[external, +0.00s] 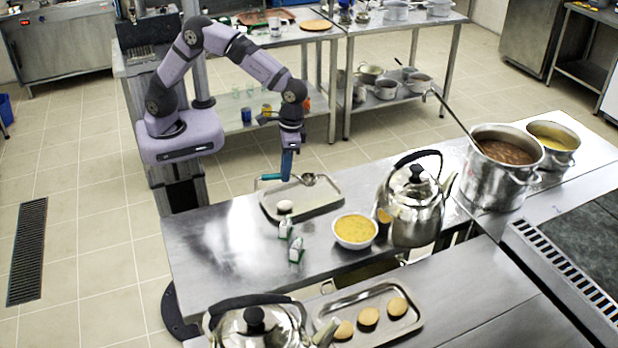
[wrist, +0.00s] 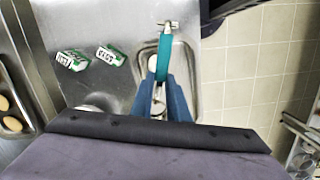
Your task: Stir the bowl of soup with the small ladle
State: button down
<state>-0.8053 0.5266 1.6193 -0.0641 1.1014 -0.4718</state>
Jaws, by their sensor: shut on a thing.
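The small ladle has a teal handle (external: 270,177) and a metal scoop (external: 308,179). My gripper (external: 286,176) is shut on the handle, over the back part of a metal tray (external: 335,208). I cannot tell whether the ladle touches the tray. In the wrist view the teal handle (wrist: 166,54) sticks out past the blue fingers (wrist: 160,82). The bowl of soup (external: 355,231) is white, filled with yellow soup, and stands on the steel table right of and nearer than the gripper. The ladle is apart from it.
A white egg-like object (external: 285,207) sits by the tray's front edge. Two small green-white cartons (external: 290,238) stand left of the bowl. A large kettle (external: 414,200) stands close to the bowl's right. A stockpot (external: 503,165) is farther right. The table's left end is clear.

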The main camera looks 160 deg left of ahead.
jog(key=w+d+f+m, duration=0.2)
jog(key=w+d+m, duration=0.35)
jog(key=d, duration=0.55)
jog(key=d+f+m, duration=0.1)
jog(key=d+m, duration=0.2)
jog(key=d, duration=0.5)
jog(key=d+f+m+y, duration=0.1)
jog(key=d+m, duration=0.2)
jog(key=d, duration=0.6)
jog(key=d+f+m+g, duration=0.1)
jog(key=d+f+m, duration=0.1)
jog(key=d, duration=0.7)
jog(key=shift+w+f+m, duration=0.1)
jog(key=shift+w+m, duration=0.1)
jog(key=shift+m, duration=0.55)
jog(key=shift+a, duration=0.1)
jog(key=shift+w, duration=0.1)
